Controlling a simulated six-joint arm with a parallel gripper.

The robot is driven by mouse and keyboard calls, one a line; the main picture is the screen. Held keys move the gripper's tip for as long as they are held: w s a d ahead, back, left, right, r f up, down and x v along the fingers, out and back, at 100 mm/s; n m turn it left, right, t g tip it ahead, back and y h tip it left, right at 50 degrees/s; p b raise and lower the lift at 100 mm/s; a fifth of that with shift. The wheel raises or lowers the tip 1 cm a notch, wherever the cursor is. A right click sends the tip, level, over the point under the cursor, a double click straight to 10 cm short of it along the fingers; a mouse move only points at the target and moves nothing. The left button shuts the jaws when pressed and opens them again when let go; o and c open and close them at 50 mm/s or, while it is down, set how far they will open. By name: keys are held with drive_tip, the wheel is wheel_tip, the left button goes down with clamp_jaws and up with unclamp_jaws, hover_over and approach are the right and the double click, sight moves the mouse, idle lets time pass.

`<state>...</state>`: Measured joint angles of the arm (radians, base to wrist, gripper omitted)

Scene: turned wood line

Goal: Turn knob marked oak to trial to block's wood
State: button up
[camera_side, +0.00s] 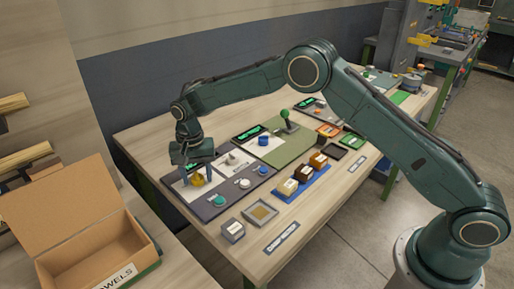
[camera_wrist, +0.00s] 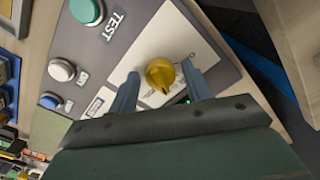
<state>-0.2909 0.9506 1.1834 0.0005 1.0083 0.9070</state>
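The yellow knob (camera_wrist: 160,74) sits on a white plate (camera_wrist: 178,38) in a dark grey panel, its pointed end toward the bottom of the wrist view. It also shows in the side view (camera_side: 197,180). My gripper (camera_wrist: 160,70) is open, with one finger on each side of the knob and a small gap at each side; in the side view it is low over the panel (camera_side: 198,174). The knob's markings are partly hidden and too small to read. Wood blocks (camera_side: 303,173) of differing shades stand on a blue mat (camera_side: 315,184).
A teal button (camera_wrist: 86,10) marked TEST, a white button (camera_wrist: 62,70) and a blue button (camera_wrist: 51,101) line the panel. A green lever (camera_side: 284,115) stands farther back. An open cardboard box (camera_side: 98,240) is at left.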

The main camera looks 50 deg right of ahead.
drive_tip(key=c, duration=0.8)
drive_tip(key=shift+o, duration=0.2)
drive_tip(key=shift+n, duration=0.4)
drive_tip(key=n, duration=1.2)
drive_tip(key=shift+d, duration=0.1)
drive_tip(key=n, duration=0.5)
